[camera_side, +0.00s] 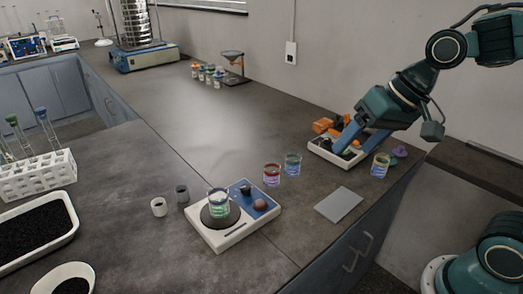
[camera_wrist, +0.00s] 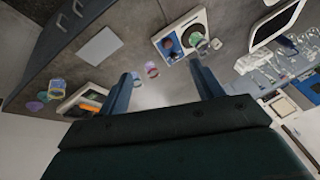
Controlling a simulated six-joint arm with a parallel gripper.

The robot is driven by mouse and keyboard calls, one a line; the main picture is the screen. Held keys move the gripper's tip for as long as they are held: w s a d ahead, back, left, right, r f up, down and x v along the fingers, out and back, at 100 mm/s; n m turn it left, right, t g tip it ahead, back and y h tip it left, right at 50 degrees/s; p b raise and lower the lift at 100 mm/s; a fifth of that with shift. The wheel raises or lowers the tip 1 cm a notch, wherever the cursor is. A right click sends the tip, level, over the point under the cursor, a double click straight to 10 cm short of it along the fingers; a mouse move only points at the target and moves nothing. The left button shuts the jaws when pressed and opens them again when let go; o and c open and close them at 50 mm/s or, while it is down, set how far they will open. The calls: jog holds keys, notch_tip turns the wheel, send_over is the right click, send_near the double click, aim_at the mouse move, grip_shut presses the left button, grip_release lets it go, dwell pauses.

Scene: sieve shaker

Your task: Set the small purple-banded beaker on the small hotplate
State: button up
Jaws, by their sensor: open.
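My gripper (camera_side: 358,144) is open and empty, low over a white-edged tray at the right in the side view; the wrist view shows its fingers apart (camera_wrist: 164,85). A white hotplate (camera_side: 262,212) with a round dark plate and blue panel stands front centre; it also shows in the wrist view (camera_wrist: 160,38). A red-banded beaker (camera_side: 272,176) and a blue-banded beaker (camera_side: 293,165) stand between hotplate and gripper. I cannot tell surely which band is purple.
A yellow-banded beaker (camera_side: 380,167) and a purple object (camera_side: 399,151) stand right of the tray (camera_side: 318,150), which holds orange items. A flat grey pad (camera_side: 339,205) lies near the front edge. Two small cups (camera_side: 159,207) stand left of the hotplate. The middle bench is clear.

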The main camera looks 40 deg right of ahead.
jog(key=s+d+n+h, duration=0.2)
jog(key=s+d+n, duration=0.1)
jog(key=s, duration=0.7)
jog(key=shift+d+r+t, duration=0.3)
jog(key=shift+d+r, duration=0.1)
jog(key=shift+d, duration=0.05)
dwell(0.5)
